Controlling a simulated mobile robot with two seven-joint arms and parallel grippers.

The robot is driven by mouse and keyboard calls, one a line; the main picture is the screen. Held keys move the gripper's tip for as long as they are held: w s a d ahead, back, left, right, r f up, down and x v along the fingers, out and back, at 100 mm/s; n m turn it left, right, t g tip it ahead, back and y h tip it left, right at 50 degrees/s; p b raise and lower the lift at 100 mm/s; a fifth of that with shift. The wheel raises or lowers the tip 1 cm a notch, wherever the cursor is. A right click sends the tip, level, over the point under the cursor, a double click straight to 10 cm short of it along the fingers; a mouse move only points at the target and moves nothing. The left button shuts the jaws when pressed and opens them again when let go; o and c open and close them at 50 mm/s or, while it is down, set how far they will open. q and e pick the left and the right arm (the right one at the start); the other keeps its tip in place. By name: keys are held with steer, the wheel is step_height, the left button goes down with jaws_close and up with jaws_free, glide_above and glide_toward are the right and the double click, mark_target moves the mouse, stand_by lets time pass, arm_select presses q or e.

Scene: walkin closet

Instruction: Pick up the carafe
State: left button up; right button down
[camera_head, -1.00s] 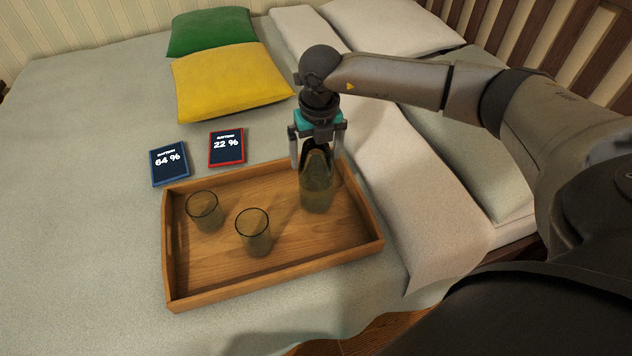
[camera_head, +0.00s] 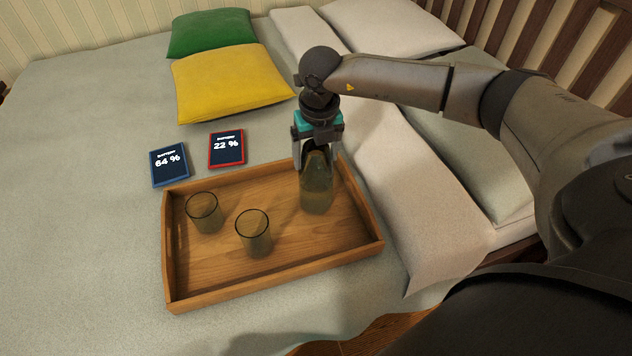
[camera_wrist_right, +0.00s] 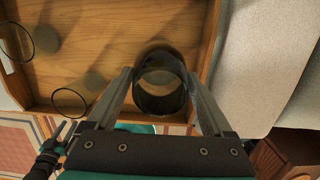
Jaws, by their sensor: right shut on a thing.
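The carafe (camera_head: 317,188) is a dark greenish glass vessel standing upright on the right part of the wooden tray (camera_head: 270,277). My right gripper (camera_head: 318,160) points down from above, shut on the carafe's upper part, one finger on each side. In the right wrist view the carafe's round dark mouth (camera_wrist_right: 160,84) shows between the two fingers of the gripper (camera_wrist_right: 160,92). The carafe's base appears to rest on the tray.
Two glasses, one at the left (camera_head: 204,211) and one nearer the middle (camera_head: 254,232), stand on the tray. Two battery cards, blue-edged (camera_head: 169,164) and red-edged (camera_head: 227,148), lie behind it. Yellow (camera_head: 230,82) and green (camera_head: 210,33) pillows lie farther back. The bed's left side is clear.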

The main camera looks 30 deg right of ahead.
steer(key=shift+w+r, duration=0.1)
steer(key=shift+r, duration=0.15)
stand_by(0.3)
